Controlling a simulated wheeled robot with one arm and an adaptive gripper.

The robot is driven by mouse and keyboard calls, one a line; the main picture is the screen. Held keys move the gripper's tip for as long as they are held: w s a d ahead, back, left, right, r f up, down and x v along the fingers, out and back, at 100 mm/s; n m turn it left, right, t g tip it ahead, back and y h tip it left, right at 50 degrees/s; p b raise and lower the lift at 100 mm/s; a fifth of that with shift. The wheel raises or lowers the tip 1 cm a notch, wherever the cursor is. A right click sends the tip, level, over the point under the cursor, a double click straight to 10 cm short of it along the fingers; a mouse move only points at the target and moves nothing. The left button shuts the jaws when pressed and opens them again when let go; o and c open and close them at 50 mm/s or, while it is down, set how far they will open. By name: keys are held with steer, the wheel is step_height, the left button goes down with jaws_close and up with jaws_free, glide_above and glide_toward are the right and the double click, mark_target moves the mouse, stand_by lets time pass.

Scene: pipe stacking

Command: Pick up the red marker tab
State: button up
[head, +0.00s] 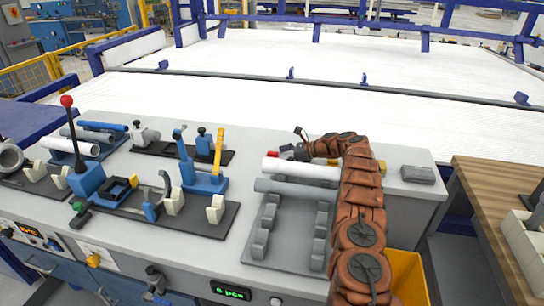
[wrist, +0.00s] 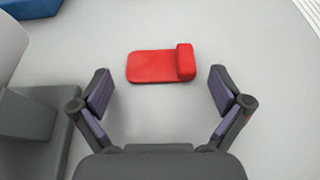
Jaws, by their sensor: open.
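The red marker tab (wrist: 152,66) lies flat on the light grey bench top in the wrist view, with a raised block at its right end. It sits ahead of my gripper (wrist: 160,85), roughly centred between the two fingers and a little beyond their tips. The fingers are spread wide with nothing between them. In the head view a small part of the red tab (head: 272,155) shows behind the white pipe's left end. My gripper (head: 300,142) is there too, above and beside the tab.
A white pipe (head: 300,168) and a grey pipe (head: 295,187) lie across a grey rack (head: 262,243) close by. Blue clamps (head: 203,180) stand to the left. A dark grey block (head: 417,174) lies to the right. A yellow bin (head: 408,280) is at the front right.

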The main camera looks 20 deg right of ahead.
jaws_close()
stand_by(0.9)
